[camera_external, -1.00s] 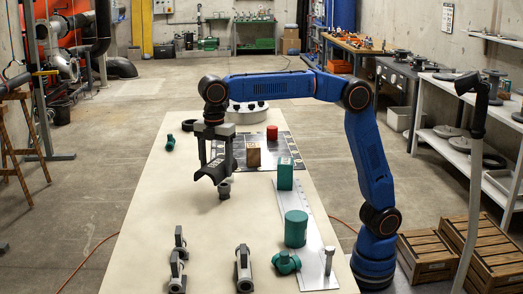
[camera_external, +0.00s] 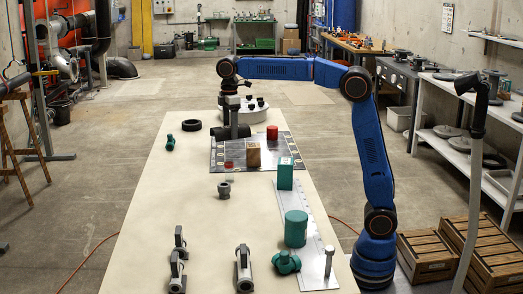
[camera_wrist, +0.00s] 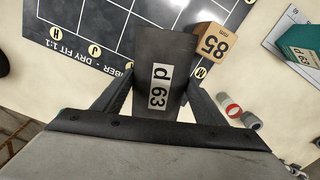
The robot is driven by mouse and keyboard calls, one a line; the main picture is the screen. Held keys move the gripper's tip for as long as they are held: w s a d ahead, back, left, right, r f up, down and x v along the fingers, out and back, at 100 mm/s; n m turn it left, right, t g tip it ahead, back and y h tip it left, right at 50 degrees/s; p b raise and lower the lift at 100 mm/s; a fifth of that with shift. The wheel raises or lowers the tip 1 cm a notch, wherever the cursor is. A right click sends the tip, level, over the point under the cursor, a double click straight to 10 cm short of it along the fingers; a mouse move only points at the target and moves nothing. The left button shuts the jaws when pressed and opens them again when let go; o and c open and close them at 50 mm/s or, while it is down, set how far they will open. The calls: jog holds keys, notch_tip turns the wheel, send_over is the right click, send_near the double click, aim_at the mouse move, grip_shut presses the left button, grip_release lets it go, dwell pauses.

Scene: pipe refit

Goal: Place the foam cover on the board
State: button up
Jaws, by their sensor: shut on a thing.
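My gripper (camera_external: 233,122) is shut on the foam cover (camera_external: 232,132), a dark curved shell. In the wrist view, the cover (camera_wrist: 155,60) sits between the fingers and shows a white "d 63" label. The board (camera_external: 286,149) is a dark sheet with grid lines and lettered round marks. The cover appears over the board's back left part in the external view; I cannot tell how high above it. In the wrist view, the board (camera_wrist: 75,20) lies beyond the cover, which hides part of it.
A white round stand (camera_external: 262,116) is behind. A grey fitting (camera_external: 224,190) stands in front on the table.

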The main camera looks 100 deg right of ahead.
jog(key=s+d+m, duration=0.4)
jog(key=s+d, duration=0.4)
jog(key=d, duration=0.4)
jog(key=shift+w+d+f, duration=0.1)
jog(key=shift+f, duration=2.4)
jog(key=shift+w+d+f, duration=0.1)
jog(key=shift+f, duration=2.4)
jog(key=shift+f, duration=0.15)
jog(key=o, duration=1.1)
notch_tip(320, 180, up, 12)
jog(key=shift+r, duration=0.15)
